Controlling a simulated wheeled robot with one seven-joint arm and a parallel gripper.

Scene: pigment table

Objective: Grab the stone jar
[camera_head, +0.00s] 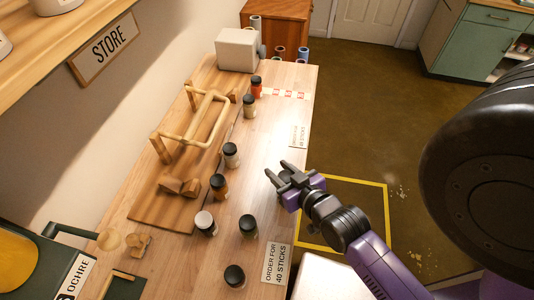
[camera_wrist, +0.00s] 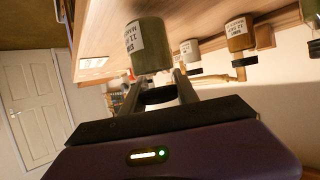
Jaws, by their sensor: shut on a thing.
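My gripper (camera_head: 280,172) is at the right edge of the table in the head view. In the wrist view its fingers (camera_wrist: 158,92) are closed on the black lid (camera_wrist: 158,97) of a greenish-grey jar (camera_wrist: 150,50) with a white label. I cannot read the pigment name on that label. The jar's body is hidden under my gripper in the head view. I cannot tell whether its base touches the table. A pale grey jar with a black lid (camera_head: 231,155) stands to the left of my gripper, apart from it.
An ochre jar (camera_head: 219,188), a white-topped jar (camera_head: 206,223), a dark green jar (camera_head: 248,227) and another dark jar (camera_head: 234,276) stand nearer. A red jar (camera_head: 256,88) and an olive jar (camera_head: 249,106) stand farther off. A wooden rack (camera_head: 195,120) is at left.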

